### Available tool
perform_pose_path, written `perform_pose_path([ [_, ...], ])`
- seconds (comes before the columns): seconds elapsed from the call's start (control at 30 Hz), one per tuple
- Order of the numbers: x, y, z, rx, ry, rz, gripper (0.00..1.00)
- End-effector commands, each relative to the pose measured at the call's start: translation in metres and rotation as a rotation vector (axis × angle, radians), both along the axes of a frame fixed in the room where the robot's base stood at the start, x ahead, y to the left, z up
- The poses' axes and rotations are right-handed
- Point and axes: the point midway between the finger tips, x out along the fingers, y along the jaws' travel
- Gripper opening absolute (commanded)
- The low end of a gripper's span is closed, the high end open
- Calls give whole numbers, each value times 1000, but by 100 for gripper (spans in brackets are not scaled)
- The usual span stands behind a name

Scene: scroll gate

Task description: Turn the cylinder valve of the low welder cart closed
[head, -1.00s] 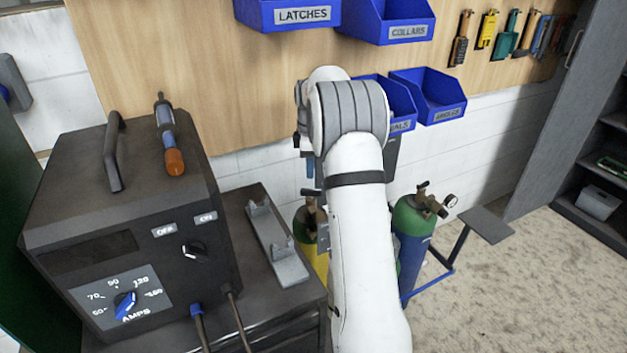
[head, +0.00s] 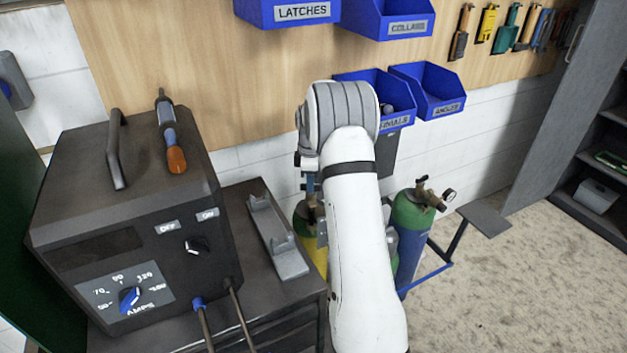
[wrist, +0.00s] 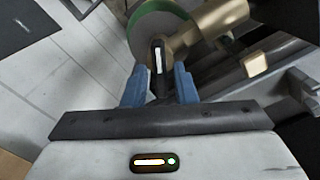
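The left gas cylinder (head: 306,217), green on top and yellow below, stands behind the welder cart, partly hidden by my arm. Its brass valve shows in the wrist view (wrist: 222,24), above the round green cylinder top (wrist: 163,20). A dark, narrow valve handle (wrist: 158,68) with a bright strip lies between my blue fingertips. My gripper (wrist: 159,88) is open, with a visible gap on each side of the handle. In the head view my gripper (head: 310,184) points down just over this valve, mostly hidden by my arm.
A second cylinder (head: 411,222), green over blue with a gauge, stands right of my arm in a blue frame. The welder box (head: 130,220) sits on the dark cart top (head: 240,300) at left. Blue bins (head: 430,92) hang behind.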

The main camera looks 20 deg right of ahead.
Motion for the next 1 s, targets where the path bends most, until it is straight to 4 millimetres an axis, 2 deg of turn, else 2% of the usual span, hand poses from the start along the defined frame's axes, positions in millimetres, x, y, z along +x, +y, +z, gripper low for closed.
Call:
perform_pose_path([
  [0.03,0,0,0,0,0,0,21],
  [0.3,0,0,0,0,0,-1,0],
  [0.4,0,-1,0,0,-1,-1,0],
  [0.43,0,-16,0,0,-1,-7,0],
  [0.5,0,-7,1,-1,-2,-3,0],
  [0.73,0,-3,0,-2,-4,-45,0],
  [1.0,1,-2,0,0,-4,-211,0],
])
